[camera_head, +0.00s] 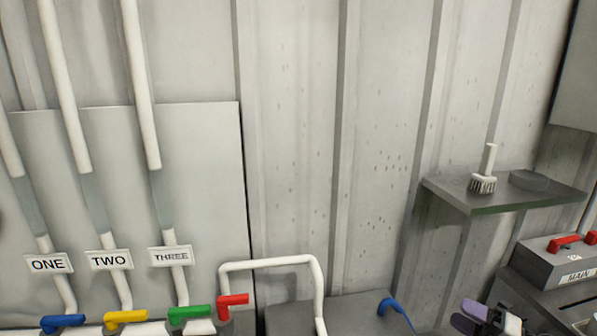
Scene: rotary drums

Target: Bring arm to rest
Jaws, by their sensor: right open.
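My right gripper (490,318) shows at the bottom edge, right of centre, with purple, dark and grey parts. It is open, and no object shows between its fingers. It is below the wall shelf and left of the grey MAIN box. The bottom edge cuts off the rest of this arm. My left gripper is not in view.
At lower left are blue (62,322), yellow (125,318), green (188,313) and red (232,302) handles, with white pipes labelled ONE, TWO, THREE. A shelf (545,197) holds a brush (484,172). The MAIN box (545,262) has red switches. A blue curved part (393,308) lies left of my gripper.

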